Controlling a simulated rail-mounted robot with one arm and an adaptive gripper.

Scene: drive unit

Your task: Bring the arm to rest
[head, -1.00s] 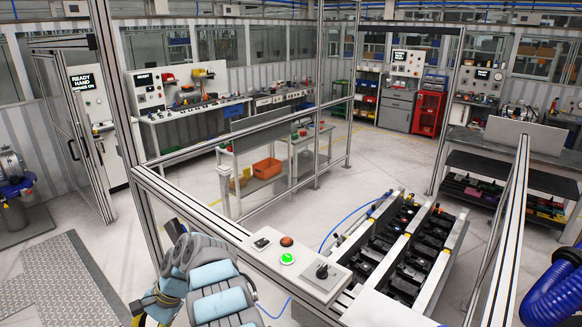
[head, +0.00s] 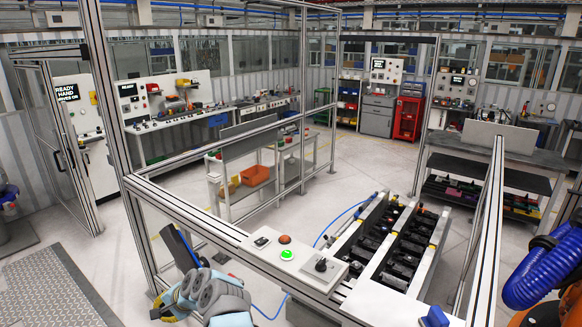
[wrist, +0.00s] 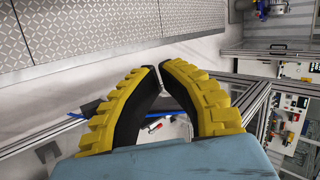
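My gripper (wrist: 160,67) shows in the wrist view with its two yellow, black-padded fingers. The tips lean together and almost meet, with a narrow gap at most. The fingers bow apart lower down, and nothing is seen held between them. The wrist view looks past the fingers to pale floor and patterned metal plates (wrist: 95,30). In the head view, the light-blue padded part of my arm is low at the bottom edge, left of the middle.
A white control box (head: 300,262) with a lit green button sits on the fence rail, right of my arm. Behind it is a rack of dark parts (head: 398,255). A fence post (head: 112,130) stands at left. Open floor lies beyond the fence.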

